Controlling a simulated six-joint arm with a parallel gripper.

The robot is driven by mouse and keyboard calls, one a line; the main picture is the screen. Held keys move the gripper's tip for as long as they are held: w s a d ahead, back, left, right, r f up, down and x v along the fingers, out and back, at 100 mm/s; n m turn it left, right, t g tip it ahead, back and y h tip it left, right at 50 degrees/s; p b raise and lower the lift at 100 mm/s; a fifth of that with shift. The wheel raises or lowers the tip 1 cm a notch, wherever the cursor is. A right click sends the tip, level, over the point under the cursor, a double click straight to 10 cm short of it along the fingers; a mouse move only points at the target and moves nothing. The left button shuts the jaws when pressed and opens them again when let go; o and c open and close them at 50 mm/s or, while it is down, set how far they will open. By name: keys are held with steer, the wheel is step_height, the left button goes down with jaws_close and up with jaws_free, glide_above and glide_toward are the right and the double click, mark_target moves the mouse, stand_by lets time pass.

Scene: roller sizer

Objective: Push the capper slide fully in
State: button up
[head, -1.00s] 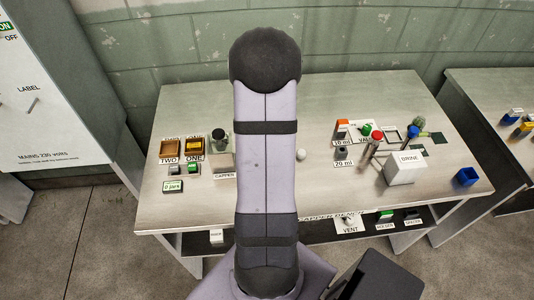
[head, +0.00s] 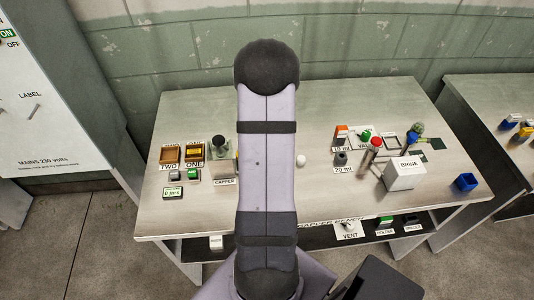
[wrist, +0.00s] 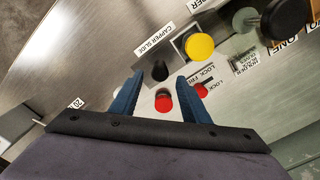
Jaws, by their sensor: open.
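In the wrist view a label reading CAPPER SLIDE (wrist: 155,40) lies on the metal surface. A dark knob (wrist: 160,71) stands just below it; I cannot tell how far in the slide is. My gripper (wrist: 161,80) is open, its two blue fingers apart and pointing toward the knob, with nothing held between them. Whether a finger touches the knob is unclear. In the head view the capper (head: 221,148) stands left of my arm, partly hidden by it, with a CAPPER label (head: 224,182) in front. My gripper is hidden behind the arm there.
A large black knob (wrist: 287,18) is at upper right. In the head view a white BRINE box (head: 405,174) stands right on the bench.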

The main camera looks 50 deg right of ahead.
steer(key=shift+f+p, duration=0.65)
steer(key=shift+f, duration=2.1)
steer(key=shift+c, duration=0.3)
jaws_close()
steer(key=shift+w+a, duration=0.1)
